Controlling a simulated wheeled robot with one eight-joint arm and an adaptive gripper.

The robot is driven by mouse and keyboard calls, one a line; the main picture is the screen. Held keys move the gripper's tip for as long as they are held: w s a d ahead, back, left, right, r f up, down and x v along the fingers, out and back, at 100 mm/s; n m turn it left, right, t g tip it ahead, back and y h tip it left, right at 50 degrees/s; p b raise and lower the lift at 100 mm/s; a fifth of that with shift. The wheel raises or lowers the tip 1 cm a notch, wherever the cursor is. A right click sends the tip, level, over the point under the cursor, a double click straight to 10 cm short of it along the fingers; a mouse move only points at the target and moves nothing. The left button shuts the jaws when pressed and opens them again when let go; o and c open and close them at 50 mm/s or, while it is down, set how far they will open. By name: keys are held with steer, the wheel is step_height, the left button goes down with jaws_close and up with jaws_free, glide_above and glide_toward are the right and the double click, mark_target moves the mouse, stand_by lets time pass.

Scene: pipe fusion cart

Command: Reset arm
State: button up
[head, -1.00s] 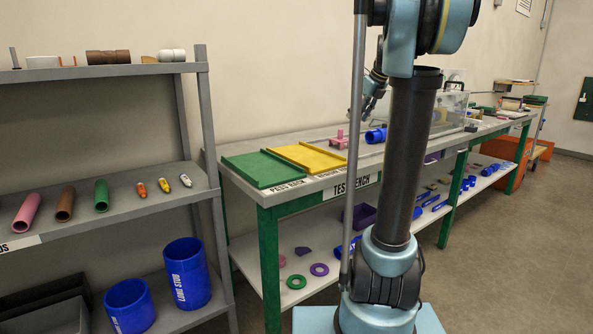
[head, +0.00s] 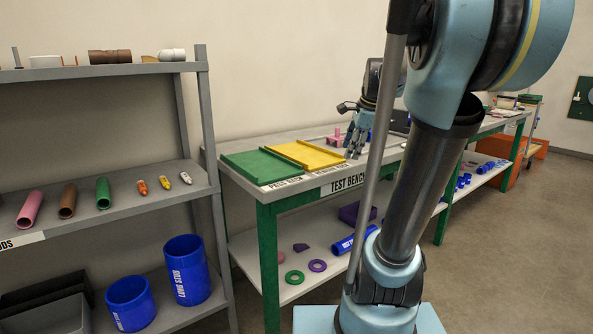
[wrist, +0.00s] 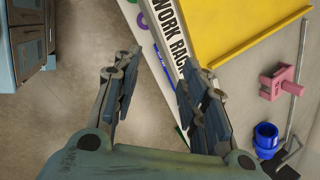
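My gripper (head: 353,148) hangs in front of the test bench, close to its front edge by the yellow work rack, in the head view. In the wrist view my gripper (wrist: 152,95) points down with its two fingers spread apart and nothing between them. The gap between the fingers lies over the floor and the bench's front edge. My arm's links cover much of the middle and right of the head view.
The test bench (head: 236,168) carries a green tray (head: 262,166) and a yellow tray (head: 308,153). In the wrist view a pink part (wrist: 277,82) and a blue fitting (wrist: 266,138) stand right of my gripper. A grey shelf (head: 130,198) with pipes stands left.

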steer(key=s+f+n+g+h, duration=0.1)
steer(key=s+f+n+h, duration=0.1)
steer(key=s+f+n, duration=1.6)
steer(key=s+f, duration=0.3)
steer(key=s, duration=0.2)
steer(key=shift+s+d+f, duration=0.25)
steer(key=shift+f, duration=0.1)
steer(key=shift+c, duration=0.7)
steer(key=shift+a, duration=0.1)
